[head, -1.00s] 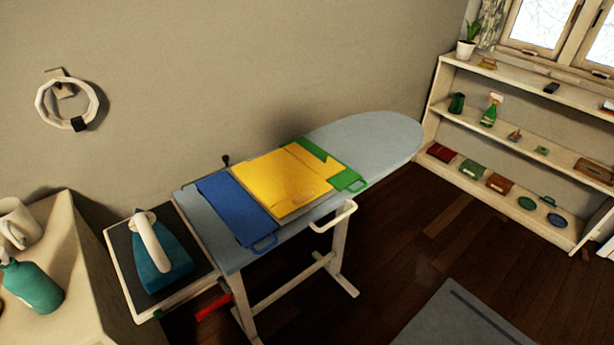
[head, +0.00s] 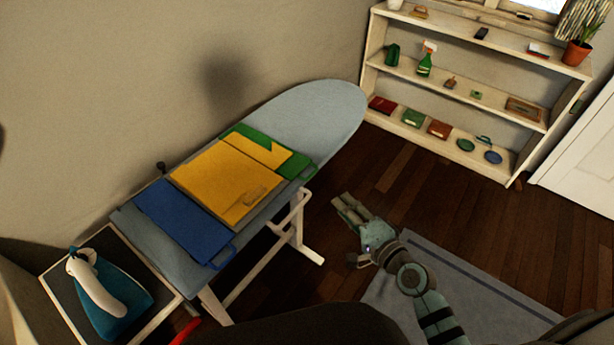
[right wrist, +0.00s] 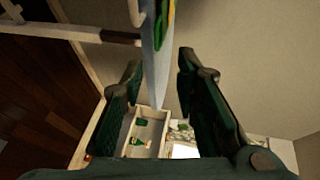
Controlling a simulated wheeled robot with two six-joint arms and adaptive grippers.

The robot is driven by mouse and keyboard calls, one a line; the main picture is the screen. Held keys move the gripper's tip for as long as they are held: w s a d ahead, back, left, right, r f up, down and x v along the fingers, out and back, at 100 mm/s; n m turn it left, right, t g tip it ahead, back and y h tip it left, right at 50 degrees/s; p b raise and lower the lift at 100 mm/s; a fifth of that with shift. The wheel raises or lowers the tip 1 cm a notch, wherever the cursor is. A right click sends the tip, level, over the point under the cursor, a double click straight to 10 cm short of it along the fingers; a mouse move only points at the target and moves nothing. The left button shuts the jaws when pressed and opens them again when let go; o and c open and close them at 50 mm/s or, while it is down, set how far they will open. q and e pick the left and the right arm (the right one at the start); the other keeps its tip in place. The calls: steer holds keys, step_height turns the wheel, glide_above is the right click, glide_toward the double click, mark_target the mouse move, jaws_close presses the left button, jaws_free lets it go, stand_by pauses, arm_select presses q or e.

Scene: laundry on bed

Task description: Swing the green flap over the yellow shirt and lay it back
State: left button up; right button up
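The green flap (head: 301,164) lies flat on the ironing board at the right end of the folding board, with its handle loop toward the board's front edge. The yellow shirt (head: 217,182) lies over the middle, and part of it covers much of the green flap. The blue flap (head: 180,220) lies flat at the other end. My right gripper (head: 343,203) is open and empty in front of the ironing board, apart from the green handle. In the right wrist view its fingers (right wrist: 158,75) are spread; a green edge (right wrist: 170,12) shows at the top. My left gripper is not in view.
The ironing board (head: 318,110) stands by the wall. An iron (head: 105,295) rests on its left-end tray. A shelf (head: 455,88) with small items stands at the back right. A white bracket (head: 294,207) juts from the board's front.

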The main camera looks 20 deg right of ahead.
steer(key=b, duration=0.2)
glide_toward(308, 178)
steer(key=w, duration=0.2)
steer(key=x, duration=0.4)
steer(key=b+x, duration=0.1)
steer(key=x, duration=0.1)
steer(key=shift+w+a+f, duration=0.1)
steer(key=shift+a+f, duration=0.15)
steer(key=shift+a, duration=0.05)
steer(key=shift+w, duration=0.1)
steer(key=shift+r, duration=0.15)
steer(key=shift+d, duration=0.25)
steer(key=shift+c, duration=0.8)
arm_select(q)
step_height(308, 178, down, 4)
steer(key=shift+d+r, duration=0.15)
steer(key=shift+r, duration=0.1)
arm_select(e)
jaws_close()
